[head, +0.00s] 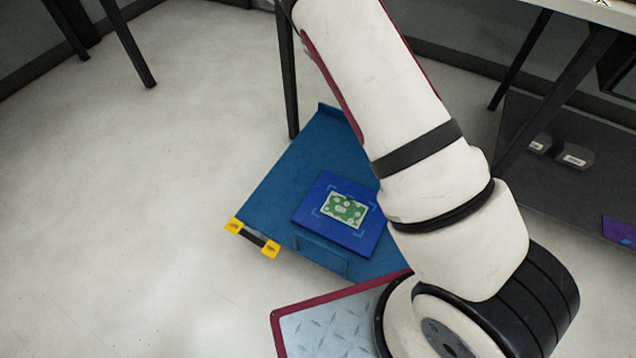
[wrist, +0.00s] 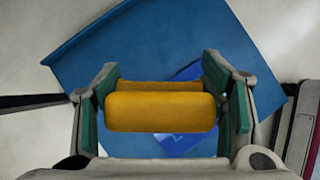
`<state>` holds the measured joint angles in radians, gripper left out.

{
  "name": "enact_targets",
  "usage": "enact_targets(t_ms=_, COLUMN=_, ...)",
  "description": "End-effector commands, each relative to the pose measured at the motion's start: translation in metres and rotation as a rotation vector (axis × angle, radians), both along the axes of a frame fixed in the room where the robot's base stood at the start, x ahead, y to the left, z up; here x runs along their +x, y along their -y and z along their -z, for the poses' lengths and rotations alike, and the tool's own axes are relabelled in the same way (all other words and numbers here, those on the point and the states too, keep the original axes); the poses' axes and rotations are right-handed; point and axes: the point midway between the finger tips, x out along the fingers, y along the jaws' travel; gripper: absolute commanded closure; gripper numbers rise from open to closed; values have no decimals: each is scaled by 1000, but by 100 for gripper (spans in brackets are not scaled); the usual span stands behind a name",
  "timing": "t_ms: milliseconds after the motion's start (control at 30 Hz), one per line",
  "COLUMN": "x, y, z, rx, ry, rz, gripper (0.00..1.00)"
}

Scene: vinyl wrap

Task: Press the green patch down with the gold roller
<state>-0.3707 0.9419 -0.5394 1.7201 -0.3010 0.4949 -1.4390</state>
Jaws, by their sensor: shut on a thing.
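The green patch (head: 345,209), with pale spots and a pale border, lies on a dark blue board (head: 318,230) inside light corner marks in the head view. The board rests on a blue platform (head: 300,165). In the wrist view my gripper (wrist: 172,95) is shut on the gold roller (wrist: 160,112), which lies crosswise between the green-padded fingers. The roller appears above the blue platform (wrist: 165,40). Part of the dark blue board (wrist: 187,73) shows behind the roller; the patch is hidden there. The gripper and roller are not seen in the head view.
A black bar with yellow ends (head: 253,240) projects at the platform's left corner. A dark table leg (head: 287,75) stands just behind the platform. A dark low shelf with small boxes (head: 576,156) is at the right. The pale floor at left is clear.

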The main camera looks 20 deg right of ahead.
Motion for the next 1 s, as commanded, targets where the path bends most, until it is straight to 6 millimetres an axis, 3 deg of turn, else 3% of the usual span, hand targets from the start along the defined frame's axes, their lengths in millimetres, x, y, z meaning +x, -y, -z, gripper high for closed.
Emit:
enact_targets(t_ms=233, x=25, y=1, z=71, rx=1, ry=-6, rz=-518, gripper=58)
enact_targets(t_ms=467, x=31, y=-22, z=141, rx=6, ry=-5, rz=-1035, gripper=58)
enact_targets(t_ms=567, x=22, y=-43, z=178, rx=10, ry=-1, rz=-1311, gripper=58)
enact_targets(t_ms=700, x=-3, y=-84, z=223, rx=13, ry=6, rz=-1708, gripper=58)
enact_targets(t_ms=833, x=-31, y=-116, z=247, rx=10, ry=8, rz=-1974, gripper=58)
enact_targets(t_ms=1000, x=-54, y=-139, z=258, rx=6, ry=9, rz=-2148, gripper=58)
